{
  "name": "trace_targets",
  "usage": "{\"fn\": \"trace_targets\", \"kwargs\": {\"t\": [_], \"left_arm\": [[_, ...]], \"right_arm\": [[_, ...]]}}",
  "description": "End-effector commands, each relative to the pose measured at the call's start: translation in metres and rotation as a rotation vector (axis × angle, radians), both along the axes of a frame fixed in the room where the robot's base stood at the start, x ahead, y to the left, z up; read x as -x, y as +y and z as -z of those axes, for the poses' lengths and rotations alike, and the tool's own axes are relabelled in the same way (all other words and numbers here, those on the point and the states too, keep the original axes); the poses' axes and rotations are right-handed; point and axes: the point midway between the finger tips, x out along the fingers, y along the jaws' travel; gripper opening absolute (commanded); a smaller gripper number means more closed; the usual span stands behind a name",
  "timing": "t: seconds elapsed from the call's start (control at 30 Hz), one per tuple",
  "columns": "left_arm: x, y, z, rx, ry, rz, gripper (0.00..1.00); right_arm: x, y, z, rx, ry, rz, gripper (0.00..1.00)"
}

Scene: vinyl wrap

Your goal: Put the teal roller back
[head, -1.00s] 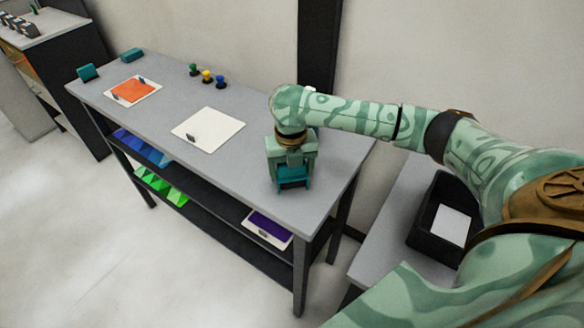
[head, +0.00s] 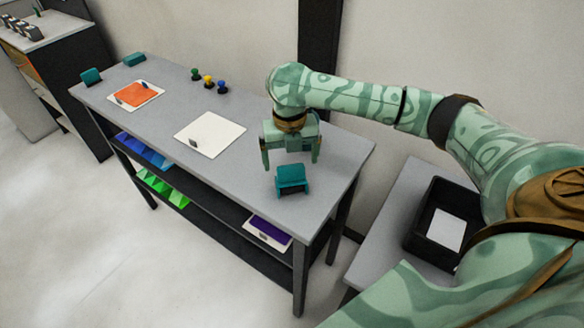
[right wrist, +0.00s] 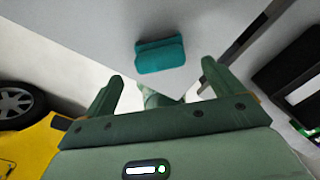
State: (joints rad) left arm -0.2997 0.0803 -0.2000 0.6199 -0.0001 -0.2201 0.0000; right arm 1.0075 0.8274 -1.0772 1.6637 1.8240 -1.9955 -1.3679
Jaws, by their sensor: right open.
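A teal object, apparently the teal roller (head: 291,179), stands on the near right end of the grey workbench (head: 235,180). My right gripper (head: 290,158) is open and empty, just above and behind it, with the fingers pointing down. The right wrist view shows the teal object (right wrist: 160,55) beyond the two spread fingers (right wrist: 161,74), apart from both. Two more teal pieces, an upright one (head: 91,76) and a low one (head: 134,59), are at the bench's far left end. My left gripper is not in view.
A white panel (head: 215,128) lies mid-bench; a panel with an orange sheet (head: 136,93) lies farther left. Small green, yellow and blue knobbed items (head: 208,81) stand at the back. A black bin (head: 415,222) with a white sheet is at right.

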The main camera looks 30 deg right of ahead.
Motion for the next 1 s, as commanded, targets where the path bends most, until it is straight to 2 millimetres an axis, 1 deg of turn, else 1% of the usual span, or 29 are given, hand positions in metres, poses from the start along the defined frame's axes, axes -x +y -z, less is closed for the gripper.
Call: {"fn": "trace_targets", "kwargs": {"t": [0.03, 0.1, 0.2, 0.3, 0.43, 1.0], "left_arm": [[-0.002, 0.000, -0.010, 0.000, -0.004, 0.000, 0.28], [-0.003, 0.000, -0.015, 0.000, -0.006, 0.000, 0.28], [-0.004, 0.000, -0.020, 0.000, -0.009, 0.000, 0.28], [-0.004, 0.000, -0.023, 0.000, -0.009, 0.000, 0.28], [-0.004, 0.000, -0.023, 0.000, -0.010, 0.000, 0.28], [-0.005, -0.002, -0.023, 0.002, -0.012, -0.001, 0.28]], "right_arm": [[0.000, 0.000, -0.018, 0.001, -0.004, -0.001, 0.92], [0.000, 0.000, -0.032, 0.000, -0.003, 0.000, 0.92], [0.000, 0.000, -0.047, 0.000, -0.002, -0.001, 0.92], [0.000, 0.000, -0.055, 0.000, -0.001, 0.001, 0.92], [0.000, 0.001, -0.057, -0.001, 0.002, 0.001, 0.92], [0.000, 0.001, -0.057, -0.001, 0.002, 0.000, 0.92]]}}
